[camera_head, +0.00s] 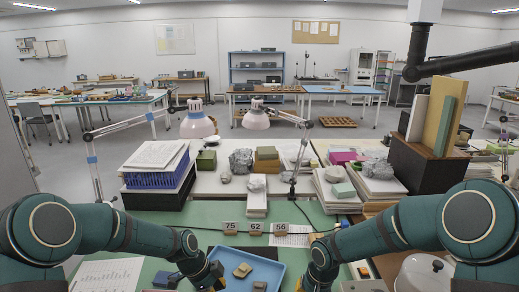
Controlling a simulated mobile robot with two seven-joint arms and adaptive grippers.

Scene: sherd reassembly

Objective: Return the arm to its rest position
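My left arm comes in from the left and my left gripper (212,280) is at the bottom edge, by the left side of a blue tray (276,267). My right arm comes in from the right and my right gripper (305,284) is at the bottom edge, just right of the tray. Both grippers are dark and partly cut off by the frame, so I cannot tell whether their fingers are open or shut. A tan sherd (242,270) and a darker small piece (260,285) lie in the tray, apart from both grippers.
Number blocks (255,228) stand behind the tray on the green mat (205,217). A printed sheet (108,275) lies at left and a white lidded pot (424,274) at right. Lamps (256,118), a blue crate (158,178) and paper stacks (338,190) crowd the back.

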